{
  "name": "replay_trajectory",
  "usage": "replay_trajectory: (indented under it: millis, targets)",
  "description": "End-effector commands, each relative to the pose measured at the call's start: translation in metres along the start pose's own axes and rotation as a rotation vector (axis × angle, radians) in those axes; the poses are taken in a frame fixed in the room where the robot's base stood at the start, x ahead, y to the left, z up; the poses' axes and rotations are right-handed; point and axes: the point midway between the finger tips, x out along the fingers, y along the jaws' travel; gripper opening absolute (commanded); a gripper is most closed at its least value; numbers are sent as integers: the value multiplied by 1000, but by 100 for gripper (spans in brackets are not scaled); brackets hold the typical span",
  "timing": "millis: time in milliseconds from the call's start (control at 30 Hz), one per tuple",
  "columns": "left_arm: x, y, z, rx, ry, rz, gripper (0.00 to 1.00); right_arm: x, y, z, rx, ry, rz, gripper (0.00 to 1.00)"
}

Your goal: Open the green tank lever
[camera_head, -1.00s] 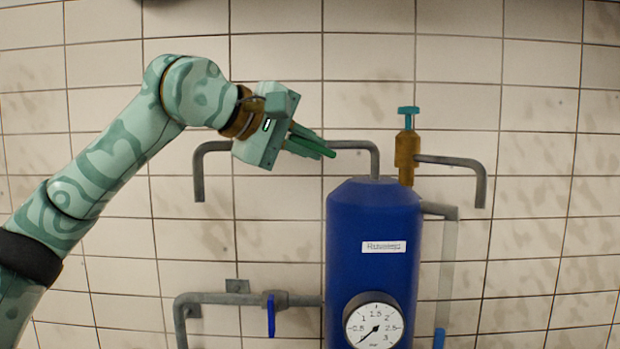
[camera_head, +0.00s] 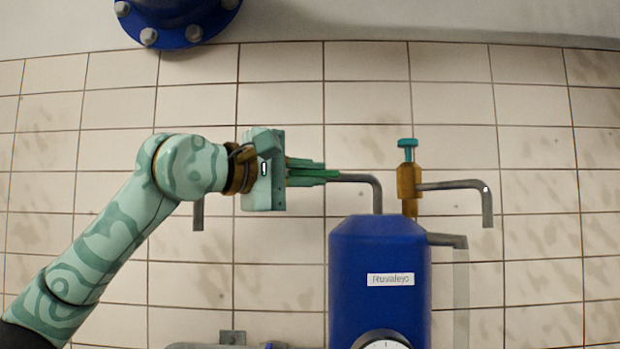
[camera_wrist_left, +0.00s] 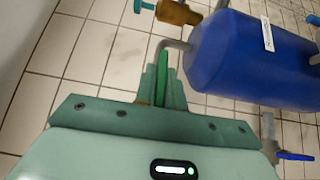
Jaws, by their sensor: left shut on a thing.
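The green lever (camera_head: 331,173) sits on the grey pipe (camera_head: 362,180) that bends down into the top of the blue tank (camera_head: 380,255). My left gripper (camera_head: 318,173) is shut on the lever, level and pointing right, and its fingers hide much of it. The lever appears roughly in line with the pipe. In the left wrist view the lever (camera_wrist_left: 162,72) shows as a bright green strip between the fingers of the left gripper (camera_wrist_left: 163,88), with the pipe end and blue tank (camera_wrist_left: 245,55) beyond. The valve body is hidden. My right gripper is not in view.
A brass valve with a teal handle (camera_head: 407,143) stands right of the lever, with a grey side pipe (camera_head: 460,185). A gauge (camera_head: 382,342) is on the tank front. A blue-handled valve (camera_wrist_left: 295,156) shows in the left wrist view. The tiled wall is close behind.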

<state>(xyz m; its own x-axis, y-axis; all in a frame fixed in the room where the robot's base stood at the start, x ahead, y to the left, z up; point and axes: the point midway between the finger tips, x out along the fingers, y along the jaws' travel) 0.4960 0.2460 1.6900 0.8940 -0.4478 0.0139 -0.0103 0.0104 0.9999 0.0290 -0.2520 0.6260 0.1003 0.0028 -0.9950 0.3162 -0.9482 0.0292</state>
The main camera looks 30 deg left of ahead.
Motion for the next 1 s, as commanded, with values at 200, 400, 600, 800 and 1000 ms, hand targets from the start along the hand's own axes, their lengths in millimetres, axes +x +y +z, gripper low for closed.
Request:
replay_trajectory:
  millis: [200,400,600,800,1000]
  targets:
    - [-1,3,-2,1,5,7,0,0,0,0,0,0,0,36]
    - [-1,1,-1,0,3,4,33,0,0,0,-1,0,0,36]
    - [-2,0,-1,0,2,2,33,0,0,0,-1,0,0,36]
    - [-32,-1,-2,2,5,4,33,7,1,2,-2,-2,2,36]
    - [-87,-2,-3,1,7,4,33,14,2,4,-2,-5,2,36]
